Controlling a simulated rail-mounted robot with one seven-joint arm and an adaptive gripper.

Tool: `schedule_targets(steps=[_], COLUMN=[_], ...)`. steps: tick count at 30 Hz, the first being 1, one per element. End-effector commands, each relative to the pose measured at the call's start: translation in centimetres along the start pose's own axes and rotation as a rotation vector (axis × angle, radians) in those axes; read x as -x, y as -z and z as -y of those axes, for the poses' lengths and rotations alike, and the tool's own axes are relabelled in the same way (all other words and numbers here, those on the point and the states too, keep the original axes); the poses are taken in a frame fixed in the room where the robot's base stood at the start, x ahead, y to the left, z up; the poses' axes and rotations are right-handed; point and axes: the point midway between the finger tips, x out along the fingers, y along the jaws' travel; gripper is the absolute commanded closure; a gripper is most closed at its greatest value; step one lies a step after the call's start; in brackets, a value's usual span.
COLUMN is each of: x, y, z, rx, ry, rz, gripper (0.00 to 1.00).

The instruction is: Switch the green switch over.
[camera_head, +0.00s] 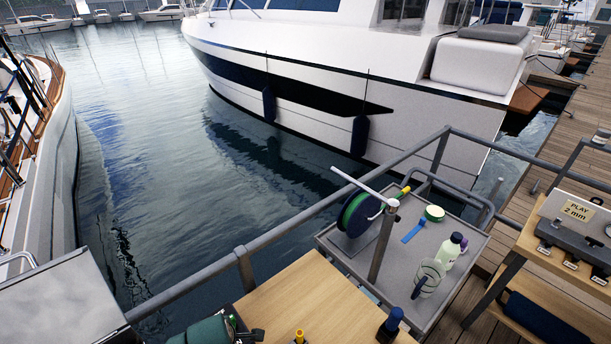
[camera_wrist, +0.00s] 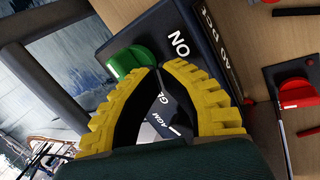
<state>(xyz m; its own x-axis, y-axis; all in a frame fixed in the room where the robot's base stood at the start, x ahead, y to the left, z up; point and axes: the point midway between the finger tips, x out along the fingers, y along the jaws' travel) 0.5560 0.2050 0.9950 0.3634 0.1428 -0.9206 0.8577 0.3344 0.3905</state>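In the wrist view, the green switch (camera_wrist: 128,60) is a rounded knob with a pale mark at its left end. It sits on a dark box (camera_wrist: 190,25) with white "ON" lettering beside it. My gripper (camera_wrist: 159,69) has yellow ridged fingers that curve in until their tips nearly meet. The tips are at the lower right of the green knob, and the left finger overlaps its edge in the picture. I cannot tell whether they touch. The knob is not between the fingers. In the head view, a dark green shape at the bottom left partly hides the switch area.
A red switch (camera_wrist: 297,92) stands on another black box at the right of the wrist view. In the head view, a wooden tabletop (camera_head: 310,295) carries a blue-capped item (camera_head: 391,323). A grey cart (camera_head: 455,232) with a bottle and tape stands behind it, beside a railing and water.

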Motion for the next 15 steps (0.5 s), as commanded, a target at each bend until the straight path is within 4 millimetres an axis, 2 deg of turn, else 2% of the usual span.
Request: schedule_targets(steps=[15], x=[3.8], y=[-0.1], z=[-1.6], rx=[0.000], ry=[0.001], rz=[0.000], gripper=[1.00])
